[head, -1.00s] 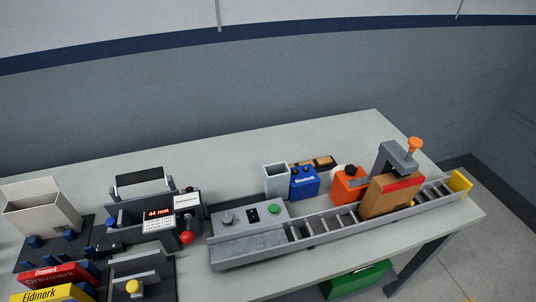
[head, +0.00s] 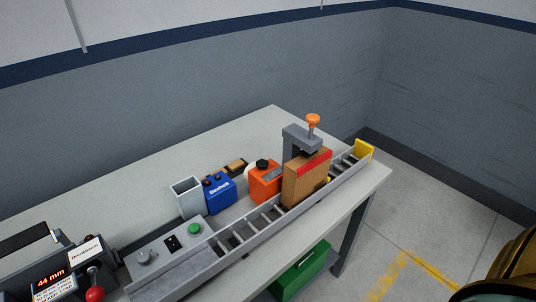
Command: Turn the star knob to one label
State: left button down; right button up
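Several knobs show, and I cannot tell for sure which one is the star knob. An orange knob (head: 313,119) tops a screw on the grey bracket (head: 297,137) over the conveyor. A dark knob (head: 262,163) sits on the orange unit (head: 265,182) beside the conveyor. A grey knob (head: 145,257) is on the control panel (head: 158,251) at the conveyor's near end. Label markings around the knobs are too small to read. Neither of my grippers is in view.
A brown carton (head: 303,183) with a red strip stands on the roller conveyor (head: 240,235). A blue box (head: 220,194) and a grey open bin (head: 187,196) stand behind it. A display reading 44 mm (head: 50,277) is lower left. A green crate (head: 300,272) is under the table.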

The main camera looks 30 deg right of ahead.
aim_at(262, 163)
jog(key=z, duration=1)
jog(key=l+z, duration=0.1)
jog(key=l, duration=0.2)
jog(key=i+l, duration=0.15)
jog(key=l, duration=0.2)
jog(key=l+z, duration=0.15)
jog(key=l, duration=0.15)
jog(key=i, duration=0.05)
